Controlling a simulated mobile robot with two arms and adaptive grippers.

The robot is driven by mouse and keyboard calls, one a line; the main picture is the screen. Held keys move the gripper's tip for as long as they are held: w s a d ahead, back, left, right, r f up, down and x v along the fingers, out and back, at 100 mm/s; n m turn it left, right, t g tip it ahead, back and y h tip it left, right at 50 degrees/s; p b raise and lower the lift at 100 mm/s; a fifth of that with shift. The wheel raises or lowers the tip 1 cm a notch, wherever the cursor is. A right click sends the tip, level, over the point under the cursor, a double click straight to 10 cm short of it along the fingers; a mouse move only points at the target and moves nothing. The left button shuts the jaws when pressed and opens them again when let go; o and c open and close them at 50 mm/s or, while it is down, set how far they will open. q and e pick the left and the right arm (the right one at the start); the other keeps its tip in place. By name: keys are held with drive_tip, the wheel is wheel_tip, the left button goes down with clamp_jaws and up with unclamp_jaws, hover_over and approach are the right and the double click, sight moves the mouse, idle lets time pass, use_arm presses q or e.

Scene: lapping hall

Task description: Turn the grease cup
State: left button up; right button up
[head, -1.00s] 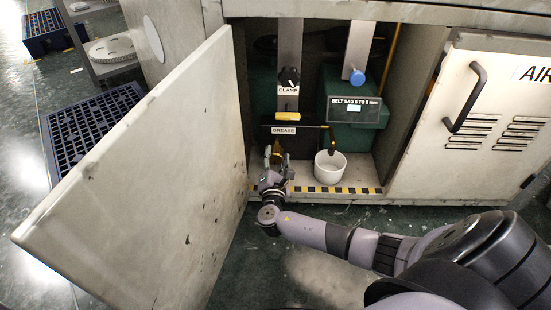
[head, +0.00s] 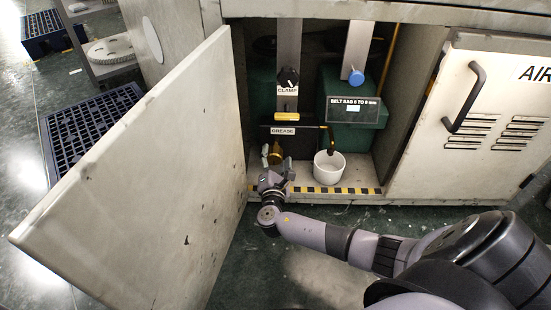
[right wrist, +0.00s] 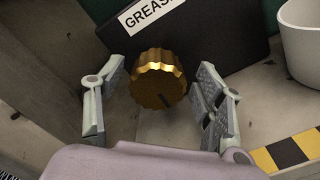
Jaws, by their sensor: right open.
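The grease cup (right wrist: 158,80) is a brass-coloured knurled knob with a dark mark on its face. It sits below the GREASE label (right wrist: 150,12) inside the open cabinet. In the head view the grease cup (head: 275,152) shows just beyond my right gripper (head: 276,163). In the right wrist view my right gripper (right wrist: 155,105) is open, with one finger on each side of the cup. My left gripper is not in view.
A white cup (head: 328,172) stands on the cabinet floor to the right. The open cabinet door (head: 140,170) stands close on the left. A black-and-yellow strip (head: 335,190) edges the cabinet floor. Above are a CLAMP knob (head: 288,76) and a blue knob (head: 357,77).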

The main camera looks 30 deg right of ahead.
drive_tip(key=v, duration=1.2)
drive_tip(key=shift+s, duration=0.1)
idle(0.4)
